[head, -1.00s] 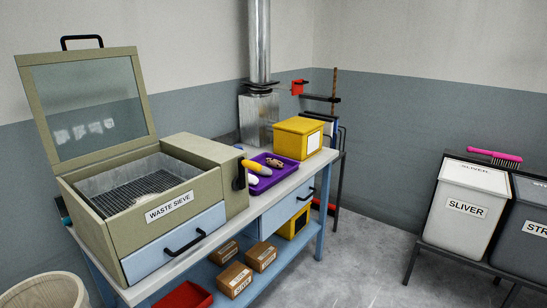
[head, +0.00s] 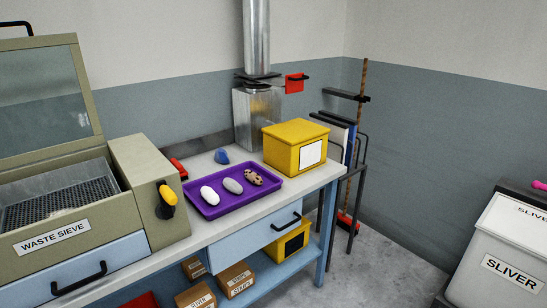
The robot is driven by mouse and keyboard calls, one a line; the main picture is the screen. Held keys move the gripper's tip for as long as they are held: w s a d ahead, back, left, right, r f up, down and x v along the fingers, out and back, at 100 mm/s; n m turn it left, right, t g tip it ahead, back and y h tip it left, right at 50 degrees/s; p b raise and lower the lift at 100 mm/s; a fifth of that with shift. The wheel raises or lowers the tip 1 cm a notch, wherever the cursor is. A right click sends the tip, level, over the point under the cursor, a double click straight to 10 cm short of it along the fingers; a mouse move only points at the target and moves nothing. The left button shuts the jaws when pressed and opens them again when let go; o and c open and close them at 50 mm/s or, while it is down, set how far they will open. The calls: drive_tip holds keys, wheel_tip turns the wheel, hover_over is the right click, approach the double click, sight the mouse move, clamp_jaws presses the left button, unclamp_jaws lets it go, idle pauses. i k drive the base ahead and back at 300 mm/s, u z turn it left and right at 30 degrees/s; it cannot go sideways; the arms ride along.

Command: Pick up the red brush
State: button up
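A small red thing with a dark part (head: 179,168) lies on the bench top (head: 225,231), just behind the right end of the waste sieve. It is partly hidden by the sieve, and I cannot tell for sure that it is a brush. A red head (head: 348,223) stands low by the metal stand, at the foot of a wooden pole, like a broom. A pink brush end (head: 540,185) shows at the right edge, on the sliver bin. My gripper is not in view.
The waste sieve (head: 70,221) with its raised lid fills the left. A purple tray (head: 211,212) holds several small lumps. A blue lump (head: 222,156), a yellow box (head: 295,147) and a metal duct (head: 257,120) stand behind. Floor is clear before the sliver bin (head: 505,257).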

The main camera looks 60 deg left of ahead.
sight(183, 173)
drive_tip(key=i, duration=1.05)
drive_tip(key=u, duration=3.25)
